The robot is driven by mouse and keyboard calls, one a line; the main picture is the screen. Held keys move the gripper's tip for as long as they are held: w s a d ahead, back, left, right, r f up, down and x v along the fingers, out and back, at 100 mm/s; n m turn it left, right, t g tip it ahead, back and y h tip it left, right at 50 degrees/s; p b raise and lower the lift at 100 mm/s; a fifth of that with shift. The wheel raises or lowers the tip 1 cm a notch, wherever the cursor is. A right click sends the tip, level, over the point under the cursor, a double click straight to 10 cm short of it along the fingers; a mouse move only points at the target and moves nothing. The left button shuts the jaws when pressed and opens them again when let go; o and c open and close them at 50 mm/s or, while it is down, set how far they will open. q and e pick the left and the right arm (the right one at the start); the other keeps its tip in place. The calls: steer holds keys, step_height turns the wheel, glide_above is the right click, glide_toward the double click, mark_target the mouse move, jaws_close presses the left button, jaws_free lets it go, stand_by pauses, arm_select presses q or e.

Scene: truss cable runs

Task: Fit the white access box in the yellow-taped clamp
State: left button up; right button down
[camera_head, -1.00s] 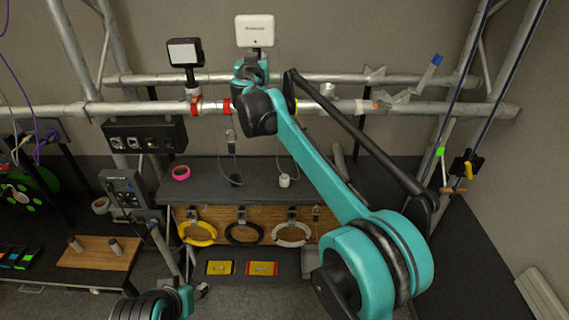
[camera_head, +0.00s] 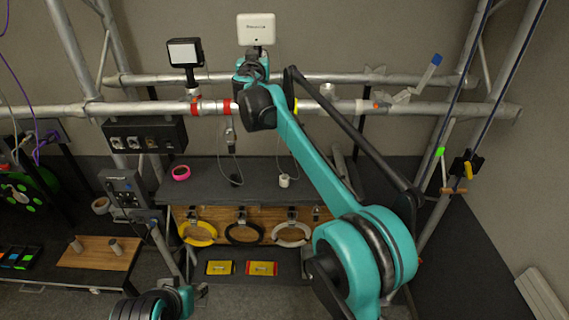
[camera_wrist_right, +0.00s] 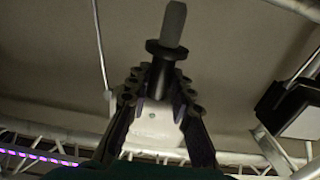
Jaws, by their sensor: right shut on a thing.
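The white access box (camera_head: 256,30) is held upright above the upper truss tube. My right gripper (camera_head: 252,66) is below it, largely hidden by my arm. In the right wrist view, my right gripper (camera_wrist_right: 160,95) is shut on the box's dark flanged stem, which has a grey pin (camera_wrist_right: 173,24). A white surface, likely the box (camera_wrist_right: 153,123), shows between the fingers. Yellow tape (camera_head: 295,105) shows on the front tube just right of my right arm; its clamp is mostly hidden. My left gripper (camera_head: 200,291) is low at the left, too small to read.
A black lamp panel (camera_head: 185,54) stands on the front tube (camera_head: 60,110) at red tape (camera_head: 194,106). A blue-handled tool (camera_head: 430,72) sits at the tube's right. Below are a grey shelf (camera_head: 240,170), hanging cables and coloured rings. The air around the box looks clear.

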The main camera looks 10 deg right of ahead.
steer(key=shift+f, duration=0.25)
steer(key=shift+f+b, duration=0.55)
steer(key=shift+f, duration=0.05)
stand_by(1.0)
steer(key=shift+f+b, duration=1.5)
steer(key=shift+f, duration=0.9)
stand_by(0.3)
steer(key=c, duration=1.3)
jaws_free()
steer(key=shift+s, duration=0.1)
